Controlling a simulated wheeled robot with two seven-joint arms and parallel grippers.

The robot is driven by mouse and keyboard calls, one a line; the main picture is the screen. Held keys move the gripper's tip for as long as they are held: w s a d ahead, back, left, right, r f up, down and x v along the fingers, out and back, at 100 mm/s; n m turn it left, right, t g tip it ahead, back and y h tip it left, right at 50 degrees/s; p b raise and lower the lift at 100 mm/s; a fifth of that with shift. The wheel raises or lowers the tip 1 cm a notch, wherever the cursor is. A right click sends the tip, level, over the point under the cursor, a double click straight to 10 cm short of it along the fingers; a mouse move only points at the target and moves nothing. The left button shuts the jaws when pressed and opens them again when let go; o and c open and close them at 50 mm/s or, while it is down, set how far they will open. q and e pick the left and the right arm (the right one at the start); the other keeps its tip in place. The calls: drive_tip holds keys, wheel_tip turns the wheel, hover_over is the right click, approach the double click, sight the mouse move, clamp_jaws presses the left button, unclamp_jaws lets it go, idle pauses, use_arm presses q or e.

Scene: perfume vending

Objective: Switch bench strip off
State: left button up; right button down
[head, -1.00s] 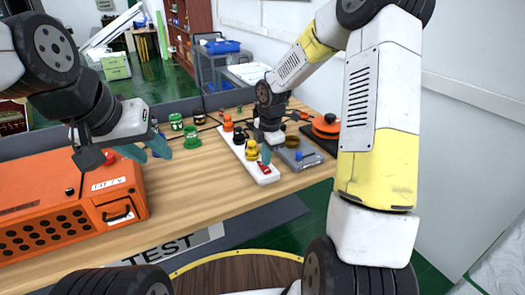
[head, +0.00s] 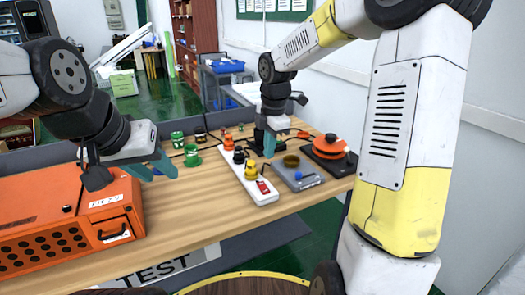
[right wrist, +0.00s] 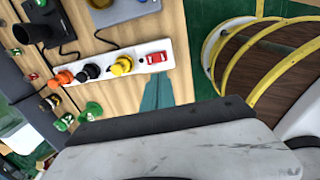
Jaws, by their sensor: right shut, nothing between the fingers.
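The white bench strip (head: 262,197) lies on the wooden bench with orange, black and yellow plugs in it. Its red rocker switch (head: 263,187) sits at the near end; I cannot tell which way it is tipped. The strip also shows in the right wrist view (right wrist: 139,66), with the switch (right wrist: 157,59) at its right end. My right gripper (head: 269,147) is shut and empty, above and beyond the switch, apart from it. Its teal fingertips show in the right wrist view (right wrist: 157,92), just below the switch. My left gripper (head: 151,169) is open and empty over the bench's left part.
An orange box (head: 70,215) stands on the left of the bench. Bare wood lies left of the strip.

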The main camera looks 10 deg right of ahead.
sight(261, 184)
drive_tip(key=shift+a, duration=0.1)
idle(0.3)
drive_tip(key=shift+w+a+r+t, duration=0.15)
drive_tip(key=shift+w+a+t, duration=0.15)
drive_tip(key=shift+w, duration=0.2)
idle(0.4)
drive_tip(key=w+f, duration=0.1)
drive_tip(key=f, duration=0.3)
drive_tip(key=w+f, duration=0.1)
drive_tip(key=f, duration=0.4)
drive_tip(key=a+f, duration=0.1)
drive_tip(key=f, duration=0.3)
drive_tip(key=shift+w+f, duration=0.3)
drive_tip(key=shift+w, duration=0.1)
